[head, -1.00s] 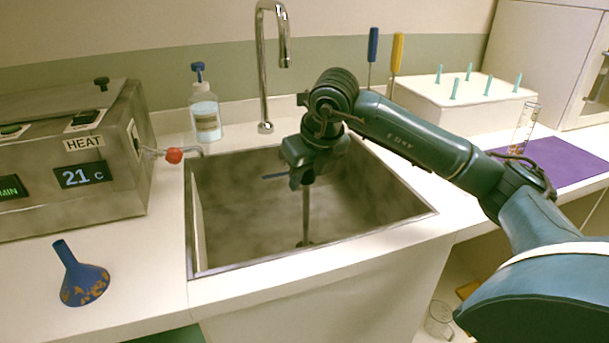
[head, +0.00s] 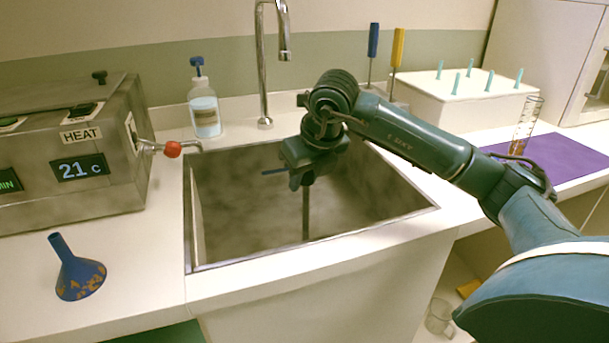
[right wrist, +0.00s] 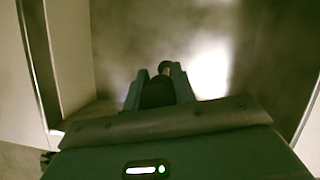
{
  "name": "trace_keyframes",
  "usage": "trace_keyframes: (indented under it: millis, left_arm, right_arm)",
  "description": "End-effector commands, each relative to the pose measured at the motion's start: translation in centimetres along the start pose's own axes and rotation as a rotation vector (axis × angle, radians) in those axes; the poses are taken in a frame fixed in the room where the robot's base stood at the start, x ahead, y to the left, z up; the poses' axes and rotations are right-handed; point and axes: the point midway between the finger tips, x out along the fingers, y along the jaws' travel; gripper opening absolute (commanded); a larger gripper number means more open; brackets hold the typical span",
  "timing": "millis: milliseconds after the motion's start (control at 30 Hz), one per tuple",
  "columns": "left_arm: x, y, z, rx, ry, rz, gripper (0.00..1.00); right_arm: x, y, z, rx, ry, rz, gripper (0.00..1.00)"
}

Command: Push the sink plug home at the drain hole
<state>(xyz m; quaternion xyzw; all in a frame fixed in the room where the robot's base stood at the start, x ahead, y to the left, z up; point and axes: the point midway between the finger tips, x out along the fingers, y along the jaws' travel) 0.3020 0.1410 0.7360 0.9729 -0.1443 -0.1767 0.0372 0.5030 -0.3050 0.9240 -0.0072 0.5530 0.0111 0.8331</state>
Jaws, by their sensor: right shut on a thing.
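The steel sink (head: 232,266) is set into the white counter. My right gripper (head: 302,182) is inside the sink opening, pointing down. It is shut on the dark sink plug's upright stem (head: 306,212), which runs down towards the sink floor. In the head view the lower end of the stem goes out of sight at the front rim, so the plug's foot and the drain hole are hidden. In the right wrist view the gripper's fingers (right wrist: 160,88) close on a dark piece with a rounded end (right wrist: 165,67). I cannot tell how the plug sits at the hole. My left gripper is not in view.
The tap (head: 264,60) rises behind the sink. A soap bottle (head: 205,112) stands at the back left. A heater box (head: 75,160) with a red-knobbed spout (head: 172,149) and a blue funnel (head: 78,275) are left. A white rack (head: 465,95) stands right.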

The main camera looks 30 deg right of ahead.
Motion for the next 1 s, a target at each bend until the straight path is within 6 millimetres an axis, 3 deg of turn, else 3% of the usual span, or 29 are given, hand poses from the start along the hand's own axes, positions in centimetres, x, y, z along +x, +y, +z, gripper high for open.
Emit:
trace_keyframes:
  millis: [367,400,700,1000]
  left_arm:
    - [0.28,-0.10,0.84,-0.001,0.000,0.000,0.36]
    - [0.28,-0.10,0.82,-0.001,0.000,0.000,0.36]
    - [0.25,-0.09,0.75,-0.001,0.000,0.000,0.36]
    - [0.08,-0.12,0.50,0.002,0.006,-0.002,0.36]
  right_arm:
    - [0.94,-0.02,-0.39,0.000,-0.001,0.000,0.00]
    - [0.93,-0.02,-0.38,0.000,-0.002,0.000,0.27]
    - [0.87,-0.01,-0.37,0.000,-0.001,0.000,0.51]
    - [0.92,-0.01,-0.41,0.000,0.001,0.000,0.52]
